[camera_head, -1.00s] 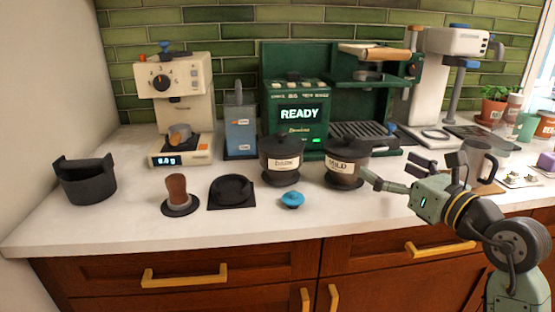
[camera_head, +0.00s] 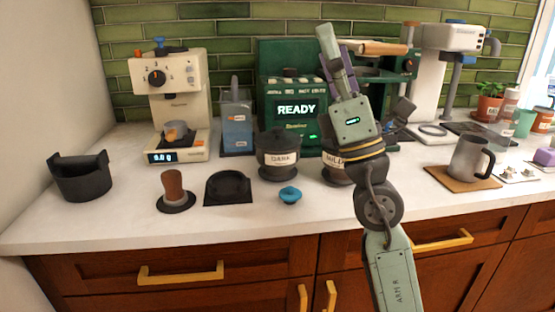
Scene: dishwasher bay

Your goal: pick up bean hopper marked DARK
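The bean hopper marked DARK (camera_head: 279,172) stands upright on the counter in front of the green machine. It is a dark round pot with a lid and a pale label, and nothing holds it. The similar hopper marked MILD (camera_head: 331,172) stands just to its right, partly hidden behind my arm. My gripper (camera_head: 368,72) is raised up and to the right of the DARK hopper, in front of the green machine. Its fingers look spread apart, with a light finger at upper left and a dark one at right. I see nothing held between them.
A small blue knob-like item (camera_head: 290,195) lies in front of the hoppers. A black tamping stand (camera_head: 228,202), a tamper (camera_head: 174,190) and a black bin (camera_head: 81,185) are to the left. The green espresso machine (camera_head: 288,85) stands close behind. A mug (camera_head: 468,158) stands to the right.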

